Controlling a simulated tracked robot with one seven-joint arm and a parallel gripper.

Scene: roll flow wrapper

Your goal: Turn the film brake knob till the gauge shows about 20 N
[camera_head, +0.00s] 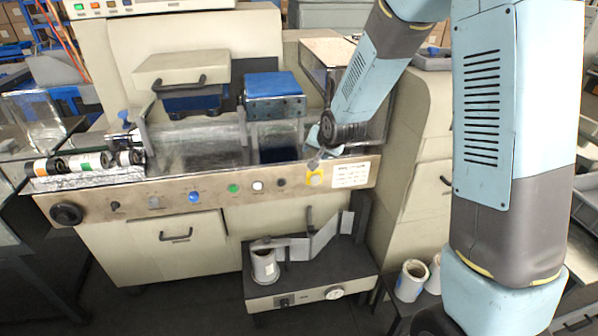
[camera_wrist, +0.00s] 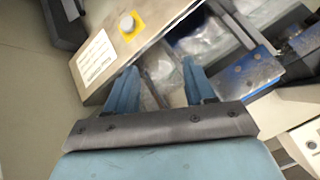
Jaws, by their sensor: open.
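A low unit stands at the machine's front in the head view. Its front panel carries a small dark knob (camera_head: 284,302), which looks like the brake knob, and a round white-faced gauge (camera_head: 334,293) to the knob's right. The gauge's needle and numbers are too small to read. My gripper (camera_head: 315,162) is above and behind this unit, near the right end of the machine's control panel, well apart from the knob. In the wrist view my gripper (camera_wrist: 158,75) has its two blue fingers spread, with nothing between them. Knob and gauge are not in the wrist view.
A white film roll (camera_head: 264,268) stands on the low unit, with film strung rightward. The control panel (camera_head: 140,200) has several buttons and a yellow-backed button (camera_wrist: 130,24) close to my gripper. White cups (camera_head: 410,281) stand right of the low unit. Floor in front is clear.

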